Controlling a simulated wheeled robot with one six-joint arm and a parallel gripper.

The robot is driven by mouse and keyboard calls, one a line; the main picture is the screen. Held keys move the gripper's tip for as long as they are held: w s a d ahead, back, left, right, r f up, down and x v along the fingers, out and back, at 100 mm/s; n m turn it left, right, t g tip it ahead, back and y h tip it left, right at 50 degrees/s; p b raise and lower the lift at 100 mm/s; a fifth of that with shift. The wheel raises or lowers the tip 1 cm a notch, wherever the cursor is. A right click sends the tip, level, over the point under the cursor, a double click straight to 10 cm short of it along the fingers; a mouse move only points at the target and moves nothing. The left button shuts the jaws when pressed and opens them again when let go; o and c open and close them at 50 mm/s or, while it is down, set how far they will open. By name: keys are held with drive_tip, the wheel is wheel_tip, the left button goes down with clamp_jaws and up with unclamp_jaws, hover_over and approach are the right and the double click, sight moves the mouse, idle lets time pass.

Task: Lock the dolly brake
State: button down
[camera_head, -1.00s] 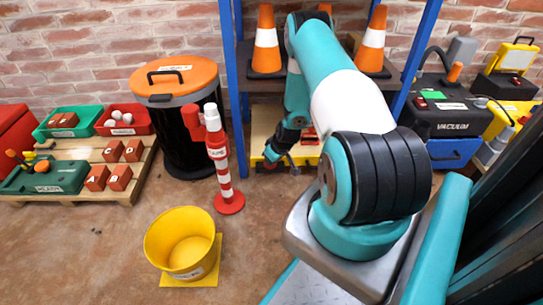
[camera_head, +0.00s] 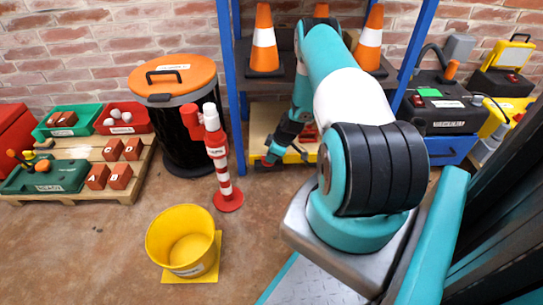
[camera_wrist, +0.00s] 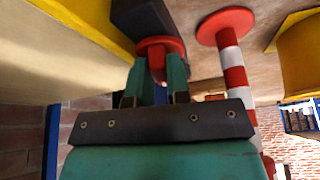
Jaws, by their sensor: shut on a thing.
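The dolly (camera_head: 259,128), a pale deck with yellow edging, sits low under the shelf. In the wrist view its yellow edge (camera_wrist: 85,22) runs along the upper left. A red round-topped brake part (camera_wrist: 160,45) sits beside a dark block at the dolly's edge. My gripper (camera_wrist: 158,68) has its teal fingers shut on the red brake part, one finger at each side of its stem. In the head view my gripper (camera_head: 273,156) is at the dolly's front left corner, and the brake is mostly hidden there.
A red-and-white post (camera_head: 220,160) stands just left of my gripper. A blue shelf upright (camera_head: 233,90) is close by. A yellow bucket (camera_head: 183,240) stands on the floor in front. Orange cones (camera_head: 264,40) stand on the shelf above. The floor between is clear.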

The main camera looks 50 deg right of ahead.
drive_tip(key=shift+s+d, duration=0.1)
drive_tip(key=c, duration=1.1)
unclamp_jaws()
drive_tip(key=shift+d+r, duration=0.1)
